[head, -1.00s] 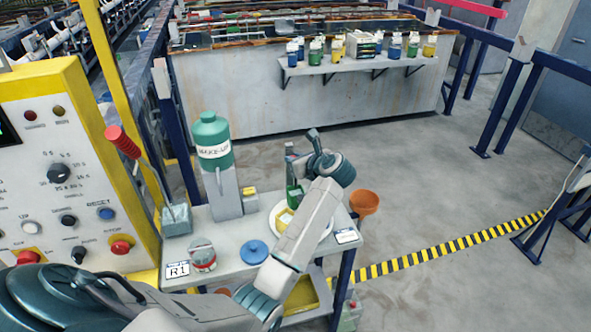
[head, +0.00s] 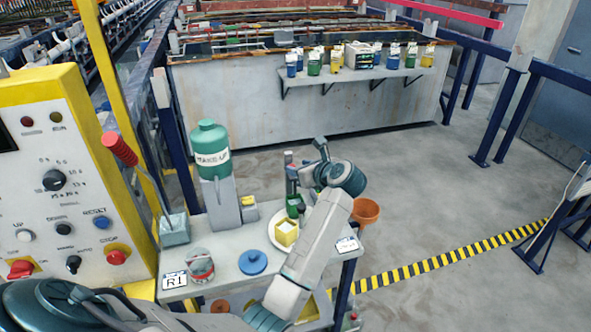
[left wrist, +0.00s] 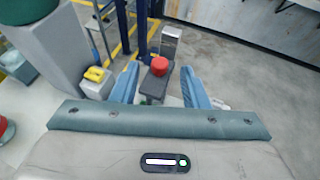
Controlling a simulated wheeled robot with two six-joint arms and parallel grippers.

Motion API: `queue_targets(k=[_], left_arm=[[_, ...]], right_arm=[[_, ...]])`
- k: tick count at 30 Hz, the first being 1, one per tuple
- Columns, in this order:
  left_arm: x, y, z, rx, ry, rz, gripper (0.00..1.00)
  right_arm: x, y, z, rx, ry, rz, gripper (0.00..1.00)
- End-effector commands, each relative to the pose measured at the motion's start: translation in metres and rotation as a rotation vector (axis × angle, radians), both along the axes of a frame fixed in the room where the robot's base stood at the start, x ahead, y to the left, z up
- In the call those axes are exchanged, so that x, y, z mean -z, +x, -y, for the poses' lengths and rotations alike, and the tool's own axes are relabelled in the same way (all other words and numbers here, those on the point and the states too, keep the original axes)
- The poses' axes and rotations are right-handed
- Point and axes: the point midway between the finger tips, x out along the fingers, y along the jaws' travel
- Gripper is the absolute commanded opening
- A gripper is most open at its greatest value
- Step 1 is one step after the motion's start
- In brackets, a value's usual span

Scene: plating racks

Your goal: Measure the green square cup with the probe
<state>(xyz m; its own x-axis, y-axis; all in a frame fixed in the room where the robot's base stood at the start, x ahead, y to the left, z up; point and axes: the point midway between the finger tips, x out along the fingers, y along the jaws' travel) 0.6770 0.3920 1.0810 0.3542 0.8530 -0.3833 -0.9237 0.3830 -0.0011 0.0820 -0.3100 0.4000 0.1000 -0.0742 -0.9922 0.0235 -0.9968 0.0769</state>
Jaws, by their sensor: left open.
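A small green cup (head: 293,204) stands on a white round plate (head: 277,243) on the cart, partly hidden by my left arm. A yellow square cup (head: 286,232) stands nearer on the same plate. A slim upright grey device (head: 290,165) rises behind the green cup. In the left wrist view a grey device with a red round top (left wrist: 160,67) shows between my fingers; it may be the probe. My left gripper (head: 304,178) is open beside the upright device. Its two blue fingers (left wrist: 160,86) are spread and apart. My right gripper is in no view.
A green bottle (head: 212,150) on a grey pillar, a grey block with a yellow top (head: 248,208), a blue lid (head: 252,262) and a red-banded jar (head: 200,266) crowd the cart. An orange funnel (head: 366,211) is at its right edge.

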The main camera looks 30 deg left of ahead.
Motion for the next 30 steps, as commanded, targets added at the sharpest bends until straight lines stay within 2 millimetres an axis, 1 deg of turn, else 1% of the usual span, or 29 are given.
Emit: queue_targets(k=[1,6,9,12,16,30], left_arm=[[0.001,-0.003,0.012,0.003,-0.004,0.004,0.41],[-0.013,-0.016,0.040,0.002,-0.004,0.004,0.41],[-0.020,-0.021,0.052,0.003,-0.002,0.004,0.41],[-0.026,-0.024,0.060,0.002,-0.001,0.004,0.41],[-0.029,-0.027,0.064,0.000,0.000,0.002,0.41],[-0.030,-0.027,0.064,0.000,0.001,0.002,0.41]], right_arm=[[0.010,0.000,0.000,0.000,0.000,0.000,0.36],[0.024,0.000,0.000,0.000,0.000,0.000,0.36],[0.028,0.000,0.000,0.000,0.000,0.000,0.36],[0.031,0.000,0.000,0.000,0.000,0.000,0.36],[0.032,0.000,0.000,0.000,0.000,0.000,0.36],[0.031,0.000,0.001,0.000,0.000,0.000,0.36]])
